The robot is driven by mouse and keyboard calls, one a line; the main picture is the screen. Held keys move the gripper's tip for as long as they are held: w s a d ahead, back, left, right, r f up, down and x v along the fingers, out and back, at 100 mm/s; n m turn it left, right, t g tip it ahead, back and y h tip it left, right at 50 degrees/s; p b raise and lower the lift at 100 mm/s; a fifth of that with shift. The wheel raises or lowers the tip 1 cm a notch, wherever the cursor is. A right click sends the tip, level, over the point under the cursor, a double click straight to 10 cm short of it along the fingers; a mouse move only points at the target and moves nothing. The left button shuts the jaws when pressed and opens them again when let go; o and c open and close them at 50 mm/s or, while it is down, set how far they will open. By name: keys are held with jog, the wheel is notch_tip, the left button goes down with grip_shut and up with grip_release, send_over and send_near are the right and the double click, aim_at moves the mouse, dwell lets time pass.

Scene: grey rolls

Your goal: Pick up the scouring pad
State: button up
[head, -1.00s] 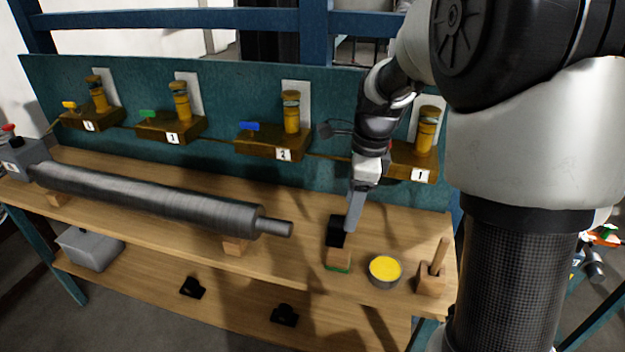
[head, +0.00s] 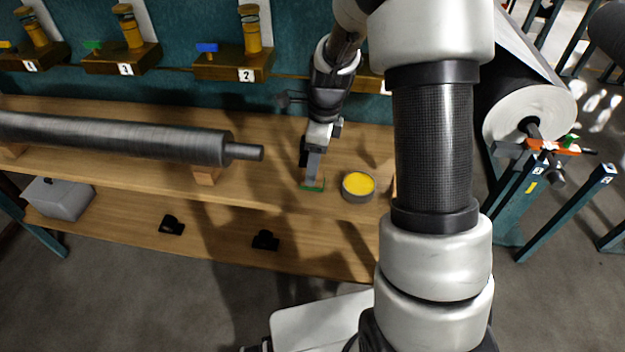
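The scouring pad (head: 315,185), a small tan block with a green lower edge, lies on the wooden bench top near its front edge. My gripper (head: 312,178) reaches down from above, and its grey finger overlaps the pad in the head view. Part of the pad is hidden behind the finger. I cannot tell whether the fingers touch the pad or how far apart they are.
A round tin with yellow contents (head: 358,186) stands just right of the pad. A grey metal roller (head: 120,138) lies along the bench to the left on wooden supports (head: 206,175). Numbered wooden stands (head: 234,66) line the back. My arm hides the bench's right end.

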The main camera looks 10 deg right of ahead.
jog(key=f, duration=0.5)
jog(key=shift+w+a+b, duration=0.1)
jog(key=shift+w+b, duration=0.2)
jog(key=shift+b, duration=0.1)
jog(key=c, duration=1.1)
jog(key=shift+c, duration=0.2)
jog(key=shift+r, duration=0.15)
notch_tip(320, 180, up, 10)
jog(key=shift+f+p, duration=0.1)
jog(key=shift+p, duration=0.7)
jog(key=o, duration=0.4)
jog(key=shift+c, duration=1.4)
